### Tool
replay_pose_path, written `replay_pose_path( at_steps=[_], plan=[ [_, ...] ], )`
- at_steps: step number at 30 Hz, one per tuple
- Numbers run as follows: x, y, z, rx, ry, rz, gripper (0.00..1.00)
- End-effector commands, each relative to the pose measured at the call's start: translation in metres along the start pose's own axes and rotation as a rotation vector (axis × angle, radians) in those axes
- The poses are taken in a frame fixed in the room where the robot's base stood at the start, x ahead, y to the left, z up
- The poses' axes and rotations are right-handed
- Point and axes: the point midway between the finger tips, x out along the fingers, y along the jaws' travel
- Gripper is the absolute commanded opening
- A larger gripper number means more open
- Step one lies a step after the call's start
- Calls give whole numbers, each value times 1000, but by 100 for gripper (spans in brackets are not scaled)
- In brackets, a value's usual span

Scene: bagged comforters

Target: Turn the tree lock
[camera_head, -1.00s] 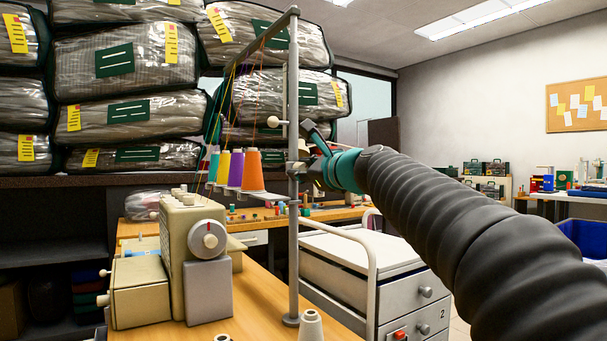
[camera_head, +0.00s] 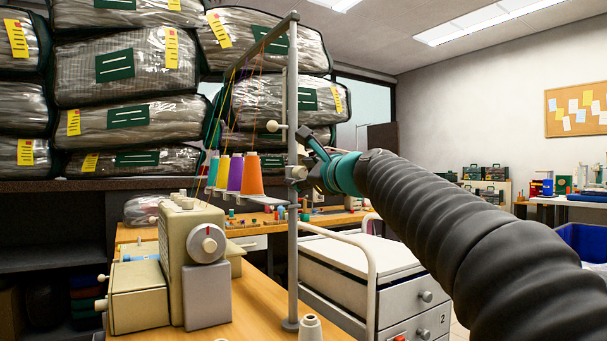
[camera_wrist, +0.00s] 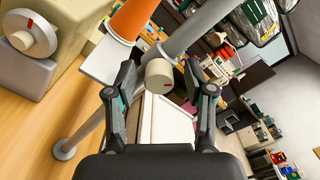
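The thread tree is a grey upright post (camera_head: 292,230) on the sewing table, with cones of thread on its arm. In the head view the lock area (camera_head: 296,173) is partly covered by my gripper (camera_head: 305,160). In the wrist view my gripper (camera_wrist: 168,79) is open, with one finger on each side of the knob. Gaps show between fingers and knob, so it is not clamped.
A beige sewing machine (camera_head: 190,250) stands left of the post, with an orange cone (camera_head: 252,176) close to the gripper. A white drawer cart (camera_head: 380,290) stands to the right. Bagged comforters (camera_head: 125,68) fill the shelves behind.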

Motion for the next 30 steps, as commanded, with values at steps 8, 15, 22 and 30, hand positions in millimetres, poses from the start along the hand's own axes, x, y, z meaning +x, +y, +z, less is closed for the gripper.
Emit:
replay_pose_path(
  at_steps=[8, 15, 22, 30],
  plan=[
    [-8, 0, 1, 1, 0, 0, 53],
    [-48, -1, 0, 0, 1, -2, 53],
    [-91, -1, -1, 1, 2, -3, 53],
    [-117, -1, -1, 0, 1, -1, 53]
  ],
)
